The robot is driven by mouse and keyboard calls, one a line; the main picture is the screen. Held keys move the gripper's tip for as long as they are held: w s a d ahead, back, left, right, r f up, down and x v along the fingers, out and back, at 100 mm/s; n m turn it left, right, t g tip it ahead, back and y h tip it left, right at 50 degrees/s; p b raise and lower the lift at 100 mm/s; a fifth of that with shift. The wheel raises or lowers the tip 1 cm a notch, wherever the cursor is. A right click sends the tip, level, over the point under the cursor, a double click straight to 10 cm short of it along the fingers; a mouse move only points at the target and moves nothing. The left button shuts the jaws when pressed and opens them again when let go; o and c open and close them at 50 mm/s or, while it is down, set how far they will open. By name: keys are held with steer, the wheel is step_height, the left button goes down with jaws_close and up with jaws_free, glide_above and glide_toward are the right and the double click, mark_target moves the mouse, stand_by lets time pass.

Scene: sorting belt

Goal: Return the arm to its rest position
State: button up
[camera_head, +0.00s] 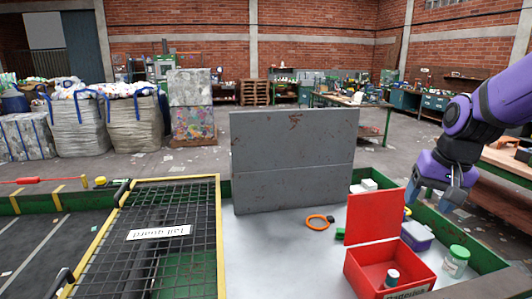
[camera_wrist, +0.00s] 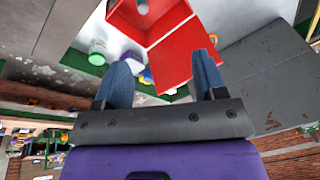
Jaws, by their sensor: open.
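My purple arm comes in from the right in the head view. My gripper (camera_head: 440,192) hangs in the air at the right, above the tray's right side and beyond the red box. In the wrist view my gripper (camera_wrist: 164,75) shows two blue-grey fingers spread wide apart. The space between them holds nothing; the red box lies farther off behind them.
A red box (camera_head: 357,270) with a raised lid stands on the white surface (camera_head: 280,260). A jar with a green lid (camera_head: 456,262), a purple container (camera_head: 416,236) and an orange ring (camera_head: 317,222) lie nearby. A tall grey panel (camera_head: 290,150) and a mesh guard (camera_head: 150,205) stand left.

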steer(key=s+a+r+n+t, duration=0.1)
steer(key=s+r, duration=0.1)
steer(key=s, duration=0.3)
steer(key=s+r+n+t, duration=0.1)
steer(key=s+r, duration=0.2)
steer(key=s, duration=0.3)
steer(key=s+a+r+n+h, duration=0.1)
steer(key=s+r, duration=0.1)
steer(key=s, duration=0.4)
steer(key=shift+a+r+n+t, duration=0.3)
steer(key=shift+a+r+t, duration=0.05)
steer(key=shift+t, duration=0.05)
